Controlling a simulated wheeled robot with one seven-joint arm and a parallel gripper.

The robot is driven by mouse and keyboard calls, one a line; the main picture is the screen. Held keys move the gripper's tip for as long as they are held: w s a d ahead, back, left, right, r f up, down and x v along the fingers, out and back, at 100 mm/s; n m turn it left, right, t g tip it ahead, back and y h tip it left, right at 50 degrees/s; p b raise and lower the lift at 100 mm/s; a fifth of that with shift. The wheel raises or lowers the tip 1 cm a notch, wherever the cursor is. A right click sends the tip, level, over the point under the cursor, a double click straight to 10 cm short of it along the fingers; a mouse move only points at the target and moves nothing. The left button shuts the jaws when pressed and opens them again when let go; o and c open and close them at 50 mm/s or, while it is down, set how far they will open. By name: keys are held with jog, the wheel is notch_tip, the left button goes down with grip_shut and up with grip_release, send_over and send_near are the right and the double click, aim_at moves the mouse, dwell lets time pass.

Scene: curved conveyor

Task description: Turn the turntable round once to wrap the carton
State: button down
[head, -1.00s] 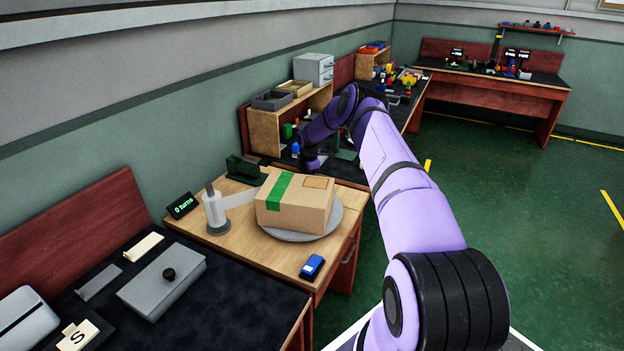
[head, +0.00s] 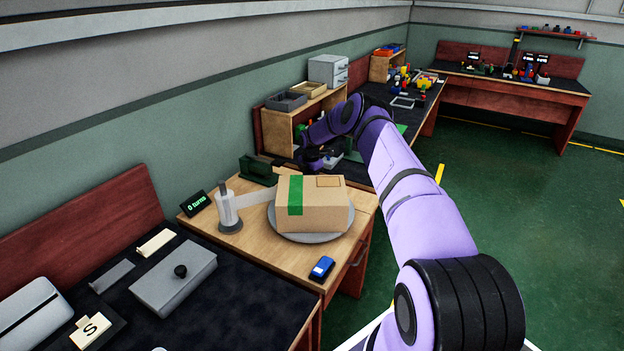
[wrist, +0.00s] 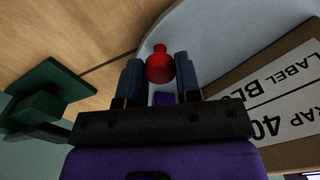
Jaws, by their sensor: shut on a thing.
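The carton (head: 325,207) is brown with a green strip and stands on the round grey turntable (head: 290,237). A pale film (head: 257,193) runs from the upright roll (head: 228,207) towards the carton's left side. The counter sign (head: 195,203) reads "0 turns". My gripper (wrist: 159,75) is shut on a red knob (wrist: 160,66) at the turntable's rim (wrist: 208,38) in the wrist view. The carton's printed label (wrist: 285,105) shows there on the right. In the head view my gripper is behind the carton, and the knob is hidden.
A dark green device (head: 256,168) stands at the back of the wooden table, left of my gripper. A blue handheld device (head: 321,268) lies at the front edge. A grey lidded box (head: 173,277) is on the dark bench at left. Shelves (head: 290,123) stand behind my wrist.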

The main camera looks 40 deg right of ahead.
dwell(0.3)
jog(key=c, duration=0.8)
grip_release()
notch_tip(320, 180, up, 11)
jog(key=shift+f, duration=0.1)
